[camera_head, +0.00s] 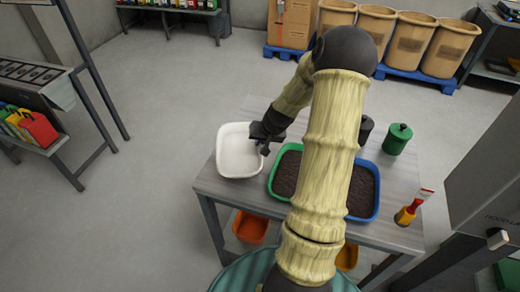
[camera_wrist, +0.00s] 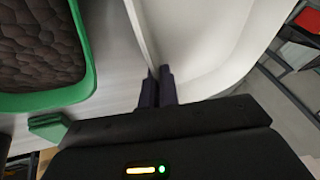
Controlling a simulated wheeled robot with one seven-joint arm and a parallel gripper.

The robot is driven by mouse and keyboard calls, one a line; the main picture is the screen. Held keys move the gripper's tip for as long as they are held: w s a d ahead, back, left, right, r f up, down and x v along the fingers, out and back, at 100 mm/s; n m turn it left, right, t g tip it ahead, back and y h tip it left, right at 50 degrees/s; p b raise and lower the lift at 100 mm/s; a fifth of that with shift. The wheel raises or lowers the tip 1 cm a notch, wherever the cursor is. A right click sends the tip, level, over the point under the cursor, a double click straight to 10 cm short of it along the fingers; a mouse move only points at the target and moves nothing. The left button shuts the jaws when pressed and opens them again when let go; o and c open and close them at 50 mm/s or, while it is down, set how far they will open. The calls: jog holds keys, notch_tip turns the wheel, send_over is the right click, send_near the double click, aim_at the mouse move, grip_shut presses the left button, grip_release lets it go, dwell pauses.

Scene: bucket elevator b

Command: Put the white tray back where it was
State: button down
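The white tray (camera_head: 239,172) is empty and sits at the left end of the grey table (camera_head: 212,184), its left side close to or past the table's edge. I cannot tell whether it rests on the tabletop or is slightly raised. My gripper (camera_head: 265,147) is at the tray's right wall. In the wrist view the two dark fingers (camera_wrist: 158,88) are close together with the rim of the white tray (camera_wrist: 200,40) between them. The fingertips' contact is partly hidden by the rim.
A green tray of dark soil (camera_head: 273,180) stands just right of the white tray, with a blue tray (camera_head: 373,210) beyond my arm. A green canister (camera_head: 397,139) and an orange-handled brush (camera_head: 407,214) stand at the right. Orange bins (camera_head: 250,228) sit below the tabletop.

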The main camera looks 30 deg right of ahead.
jog(key=shift+f, duration=2.05)
jog(key=shift+f, duration=0.2)
jog(key=c, duration=1.6)
grip_release()
jog(key=shift+c, duration=0.2)
jog(key=shift+r, duration=0.1)
jog(key=v, duration=1.2)
jog(key=shift+b, duration=0.45)
